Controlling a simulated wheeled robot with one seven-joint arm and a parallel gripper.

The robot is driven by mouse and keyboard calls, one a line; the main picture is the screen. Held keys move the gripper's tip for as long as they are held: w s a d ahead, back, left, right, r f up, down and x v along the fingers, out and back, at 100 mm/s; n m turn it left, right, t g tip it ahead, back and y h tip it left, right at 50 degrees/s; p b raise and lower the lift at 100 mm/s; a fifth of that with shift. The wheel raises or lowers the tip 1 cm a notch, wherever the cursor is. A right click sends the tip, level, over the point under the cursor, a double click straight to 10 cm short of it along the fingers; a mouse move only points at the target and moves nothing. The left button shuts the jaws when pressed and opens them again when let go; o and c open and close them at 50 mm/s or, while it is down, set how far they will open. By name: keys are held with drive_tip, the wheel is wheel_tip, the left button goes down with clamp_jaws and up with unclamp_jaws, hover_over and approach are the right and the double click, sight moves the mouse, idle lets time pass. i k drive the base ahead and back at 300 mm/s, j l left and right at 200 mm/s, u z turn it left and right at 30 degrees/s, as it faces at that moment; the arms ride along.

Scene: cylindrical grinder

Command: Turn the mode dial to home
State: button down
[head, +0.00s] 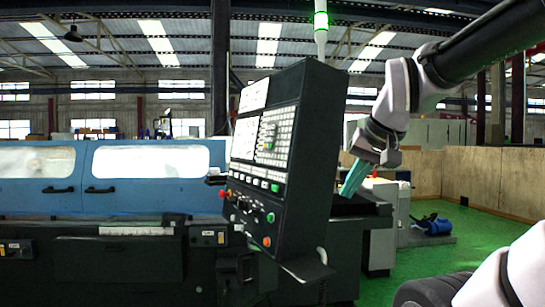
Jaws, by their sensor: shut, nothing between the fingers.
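The control panel (318,150) is a tall dark box seen at an angle, its control face turned to the left. Its lower face carries small knobs and buttons, including a red one (241,204), a green one (270,217) and an orange-red one (267,241). I cannot tell which control is the mode dial, and its labels are too small to read. My gripper (346,193) has teal fingers pointing down and is shut and empty. It appears to the right of the panel's side, apart from the controls.
A blue grinder body (150,196) with two windowed doors fills the left. A small shelf (308,270) juts out below the panel. A pale cabinet (384,240) stands behind my gripper.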

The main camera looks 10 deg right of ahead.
sight(234, 199)
drive_tip(key=i+j, duration=0.55)
drive_tip(key=j, duration=0.25)
drive_tip(key=i+j, duration=0.3)
drive_tip(key=j+z, duration=0.05)
drive_tip(key=j, duration=0.05)
